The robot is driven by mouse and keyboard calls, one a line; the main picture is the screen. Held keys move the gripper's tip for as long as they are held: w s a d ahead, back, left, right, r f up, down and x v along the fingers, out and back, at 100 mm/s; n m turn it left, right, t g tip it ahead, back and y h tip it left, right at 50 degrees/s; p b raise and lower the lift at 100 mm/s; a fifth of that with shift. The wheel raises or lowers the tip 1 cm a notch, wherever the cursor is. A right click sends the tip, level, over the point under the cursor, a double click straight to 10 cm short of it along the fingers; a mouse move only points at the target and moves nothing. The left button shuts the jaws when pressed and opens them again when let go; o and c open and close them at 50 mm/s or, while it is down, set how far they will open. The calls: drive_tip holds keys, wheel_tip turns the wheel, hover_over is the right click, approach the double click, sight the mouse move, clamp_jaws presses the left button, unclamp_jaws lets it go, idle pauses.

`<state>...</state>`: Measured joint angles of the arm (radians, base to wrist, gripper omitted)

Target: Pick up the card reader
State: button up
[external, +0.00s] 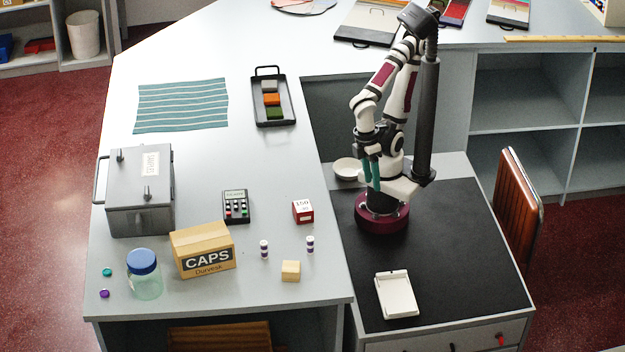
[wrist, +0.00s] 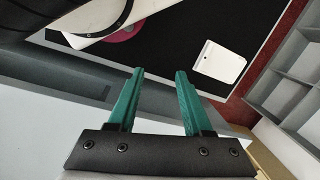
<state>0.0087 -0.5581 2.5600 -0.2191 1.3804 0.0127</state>
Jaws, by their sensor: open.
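The card reader (external: 236,206) appears to be the small dark device with a pale display and rows of buttons. It lies on the grey counter (external: 215,160), behind the CAPS box and right of the grey lidded box. It is not visible in the wrist view. My gripper (external: 371,188) hangs beside my arm near its base, right of the counter and well away from the card reader. In the wrist view my gripper (wrist: 159,72) shows two teal fingers apart with nothing between them.
Around the card reader are the CAPS box (external: 203,250), grey lidded box (external: 140,190), red-and-white block (external: 303,211), two small bottles, wooden cube (external: 291,271) and blue-lidded jar (external: 145,275). A black tray (external: 287,85) stands farther back. A white flat object (external: 397,294) lies on the black mat.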

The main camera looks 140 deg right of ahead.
idle(0.3)
drive_tip(key=o, duration=0.8)
drive_tip(key=w+d+r+m+y, duration=0.2)
drive_tip(key=w+d+r+m, duration=0.1)
drive_tip(key=w+d+m, duration=0.3)
drive_tip(key=w+d+r+m+y, duration=0.2)
drive_tip(key=w+d+m+y, duration=0.15)
drive_tip(key=w, duration=0.55)
drive_tip(key=m+t+y, duration=0.1)
drive_tip(key=m+t, duration=0.8)
drive_tip(key=m, duration=0.3)
approach(236, 201)
drive_tip(key=x, duration=1)
drive_tip(key=shift+w+f, duration=0.1)
